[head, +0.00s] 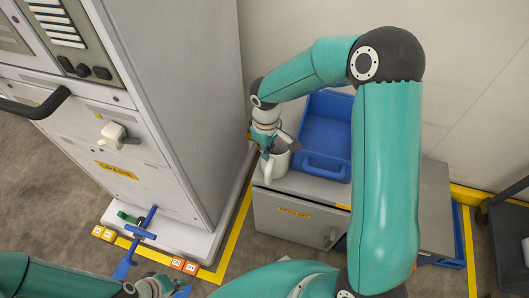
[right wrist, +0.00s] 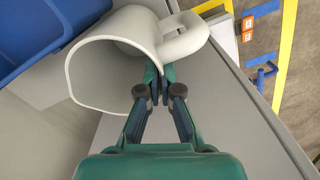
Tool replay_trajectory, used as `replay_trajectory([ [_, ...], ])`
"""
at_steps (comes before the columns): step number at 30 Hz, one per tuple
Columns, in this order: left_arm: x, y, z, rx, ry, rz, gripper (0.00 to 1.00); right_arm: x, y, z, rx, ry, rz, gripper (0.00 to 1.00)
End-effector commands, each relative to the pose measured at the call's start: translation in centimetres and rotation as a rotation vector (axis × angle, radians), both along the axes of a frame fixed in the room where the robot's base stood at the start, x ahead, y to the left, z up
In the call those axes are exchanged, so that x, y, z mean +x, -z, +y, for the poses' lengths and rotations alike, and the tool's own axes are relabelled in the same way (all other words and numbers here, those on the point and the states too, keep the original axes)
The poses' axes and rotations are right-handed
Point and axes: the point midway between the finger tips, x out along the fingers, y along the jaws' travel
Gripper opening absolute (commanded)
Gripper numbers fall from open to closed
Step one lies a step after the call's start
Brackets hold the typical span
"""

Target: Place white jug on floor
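The white jug (head: 281,158) is at the left end of the grey cabinet top, beside the blue bin. In the right wrist view the jug (right wrist: 115,55) shows its open mouth and its handle (right wrist: 186,38). My right gripper (head: 266,158) is at the jug's handle side.
The blue bin (head: 325,128) sits behind the jug on the grey cabinet (head: 297,215). A tall grey machine (head: 190,90) stands left, with blue parts (head: 137,232) and orange tags (head: 184,266) near its base. Yellow tape (head: 235,222) marks the floor between machine and cabinet.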

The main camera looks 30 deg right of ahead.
Motion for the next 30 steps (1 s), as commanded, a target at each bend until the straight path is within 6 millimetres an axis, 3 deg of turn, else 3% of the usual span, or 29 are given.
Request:
replay_trajectory([
  [4, 0.0, 0.0, 0.0, 0.0, 0.0, 0.0, 0.0, 0.0, 0.0, 0.0, 0.0, 0.0, 0.0, 0.0],
  [10, 0.0, 0.0, 0.0, 0.0, 0.0, 0.0, 0.0, 0.0, 0.0, 0.0, 0.0, 0.0, 0.001, 0.31],
  [22, 0.0, -0.2, 0.0, 0.0, 0.0, 0.0, 0.0, 0.0, -0.7, 0.0, -0.001, 0.001, 0.0, 0.31],
  [30, 0.0, -0.9, 0.0, 0.0, 0.0, 0.0, 0.0, 0.3, -5.1, -0.1, -0.001, 0.0, -0.006, 0.31],
])
